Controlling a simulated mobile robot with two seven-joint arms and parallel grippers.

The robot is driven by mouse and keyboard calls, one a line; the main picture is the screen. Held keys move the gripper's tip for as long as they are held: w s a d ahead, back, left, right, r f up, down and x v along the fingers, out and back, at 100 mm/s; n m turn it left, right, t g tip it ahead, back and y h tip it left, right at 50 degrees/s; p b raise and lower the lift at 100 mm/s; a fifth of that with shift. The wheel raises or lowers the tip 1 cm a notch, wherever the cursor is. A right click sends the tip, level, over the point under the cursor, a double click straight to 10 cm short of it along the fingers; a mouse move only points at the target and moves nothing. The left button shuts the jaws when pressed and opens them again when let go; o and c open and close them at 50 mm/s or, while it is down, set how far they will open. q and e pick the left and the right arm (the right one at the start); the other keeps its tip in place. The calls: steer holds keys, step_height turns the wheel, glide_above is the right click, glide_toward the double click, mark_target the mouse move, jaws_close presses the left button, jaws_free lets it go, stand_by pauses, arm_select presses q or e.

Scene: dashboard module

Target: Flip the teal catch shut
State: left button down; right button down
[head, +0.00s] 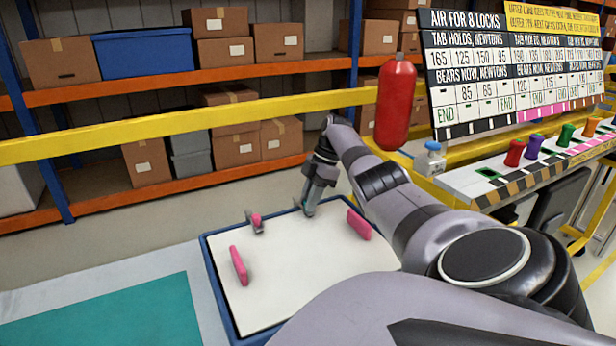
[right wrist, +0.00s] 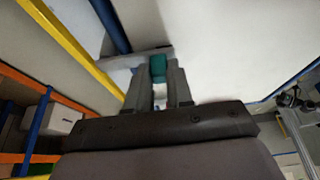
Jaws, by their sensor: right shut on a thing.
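The teal catch (right wrist: 158,65) shows in the right wrist view as a small teal block between the fingertips. My right gripper (right wrist: 158,88) is shut on it, and the fingers hide its lower part. In the head view my right gripper (head: 309,208) points down at the far edge of a white panel with a blue rim (head: 222,293). I cannot make out the teal catch there, nor tell whether it is up or folded down. My left gripper is not in view.
Pink pieces stand on the panel: one at left (head: 239,266), a small one on a grey mount (head: 257,221), one at right (head: 358,224). A teal mat (head: 110,315) lies at lower left. A yellow rail (head: 150,135) and a red cylinder (head: 394,103) are beyond.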

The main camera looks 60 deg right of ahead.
steer(key=c, duration=1)
jaws_free()
steer(key=v, duration=0.7)
steer(key=shift+s, duration=0.1)
